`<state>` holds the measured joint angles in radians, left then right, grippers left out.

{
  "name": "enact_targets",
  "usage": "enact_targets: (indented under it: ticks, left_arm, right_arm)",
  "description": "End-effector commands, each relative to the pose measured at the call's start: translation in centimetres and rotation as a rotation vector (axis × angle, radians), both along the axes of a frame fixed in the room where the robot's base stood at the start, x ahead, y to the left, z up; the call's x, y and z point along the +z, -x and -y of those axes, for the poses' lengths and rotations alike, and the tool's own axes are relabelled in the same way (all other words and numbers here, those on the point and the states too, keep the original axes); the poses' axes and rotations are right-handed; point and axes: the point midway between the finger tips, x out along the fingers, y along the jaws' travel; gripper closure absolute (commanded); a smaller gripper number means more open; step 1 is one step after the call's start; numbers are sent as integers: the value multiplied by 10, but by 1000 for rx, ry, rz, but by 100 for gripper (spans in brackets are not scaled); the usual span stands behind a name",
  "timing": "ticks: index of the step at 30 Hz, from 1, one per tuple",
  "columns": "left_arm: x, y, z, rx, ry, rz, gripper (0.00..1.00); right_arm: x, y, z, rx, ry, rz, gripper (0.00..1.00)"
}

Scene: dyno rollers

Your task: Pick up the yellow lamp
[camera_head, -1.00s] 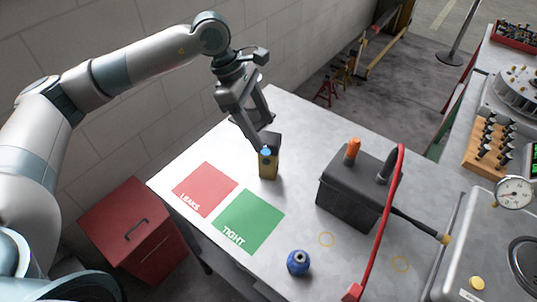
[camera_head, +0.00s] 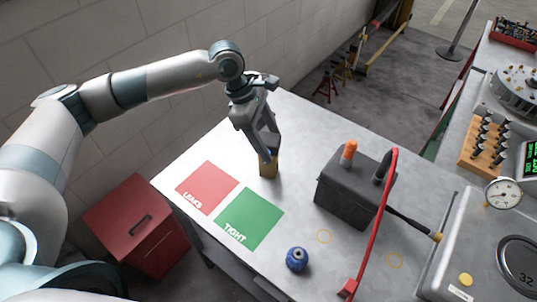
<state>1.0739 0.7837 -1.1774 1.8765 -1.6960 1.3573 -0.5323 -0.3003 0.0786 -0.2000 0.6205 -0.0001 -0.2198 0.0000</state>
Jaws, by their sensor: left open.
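My right gripper is not in view.
A red LEAKS mat (camera_head: 207,187) and a green TIGHT mat (camera_head: 249,219) lie in front. A black box (camera_head: 346,192) with an orange knob and a red hose (camera_head: 377,228) stands right. A blue round object (camera_head: 297,259) sits near the front edge.

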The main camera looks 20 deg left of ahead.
Motion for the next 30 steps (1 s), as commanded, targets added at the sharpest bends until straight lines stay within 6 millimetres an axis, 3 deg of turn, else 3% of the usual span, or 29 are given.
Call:
enact_targets:
  ticks: [2,10,22,30]
  left_arm:
    - [0,0,0,0,0,0,38]
    - [0,0,0,0,0,0,100]
    - [6,-1,0,1,2,2,100]
    - [40,-2,0,0,2,6,100]
  right_arm:
    - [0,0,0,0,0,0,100]
    - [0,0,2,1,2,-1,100]
    - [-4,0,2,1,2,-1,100]
    - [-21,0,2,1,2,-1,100]
